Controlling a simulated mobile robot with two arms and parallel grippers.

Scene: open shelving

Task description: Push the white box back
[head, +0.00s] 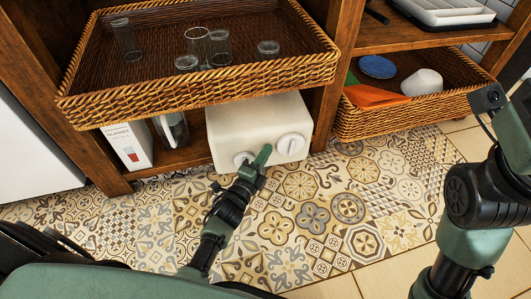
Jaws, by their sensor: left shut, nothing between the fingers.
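The white box (258,120), a cream-white appliance with round knobs on its front, is on the low shelf below the wicker basket. Its front sticks out at the shelf's front edge, and its rear is hidden under the basket. My left gripper (257,163) is shut and empty, with its green fingers at the lower front of the box between the knobs. I cannot tell whether they touch it. My right arm shows at the right, but its gripper is out of view.
A wicker basket (205,83) with several glasses is above the box. A white carton (127,145) and a glass jug (173,129) stand left of it. Another basket (400,119) with dishes is at right. The patterned floor (330,215) is clear.

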